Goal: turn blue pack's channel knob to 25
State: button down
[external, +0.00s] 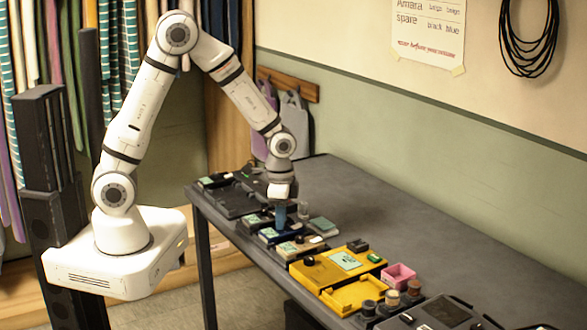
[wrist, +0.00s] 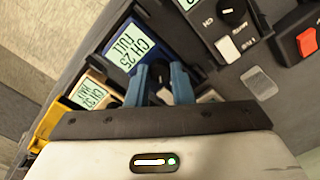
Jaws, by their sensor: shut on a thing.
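The blue pack (external: 268,233) lies in the row along the near edge of the table. In the wrist view the blue pack (wrist: 113,32) shows a lit display (wrist: 131,48) that reads CH 25, with a second line of text below it. My gripper (external: 280,222) points down over this pack. In the wrist view my gripper's blue fingers (wrist: 161,84) are shut on the pack's black channel knob (wrist: 160,72), one finger on each side. The knob is partly hidden between the fingers, so its pointer cannot be read.
A beige pack (external: 300,247) with its own display sits beside the blue one, then an open yellow case (external: 350,292) and a pink box (external: 398,276). A dark pack with a knob (wrist: 232,12) is close on the other side. The table's back half (external: 420,225) is clear.

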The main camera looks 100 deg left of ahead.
jog(key=c, duration=1.3)
grip_release()
jog(key=shift+o, duration=0.2)
jog(key=shift+r, duration=0.1)
notch_tip(320, 180, up, 8)
jog(key=shift+f, duration=0.2)
jog(key=s+d+r+t, duration=0.1)
jog(key=s+d+r, duration=0.2)
jog(key=d, duration=0.3)
jog(key=s+d+r, duration=0.3)
jog(key=s+d, duration=0.2)
jog(key=d, duration=0.1)
jog(key=s+d+r+m+t, duration=0.1)
jog(key=s+d+r, duration=0.3)
jog(key=d, duration=0.3)
jog(key=shift+s+t, duration=0.3)
jog(key=shift+s, duration=0.2)
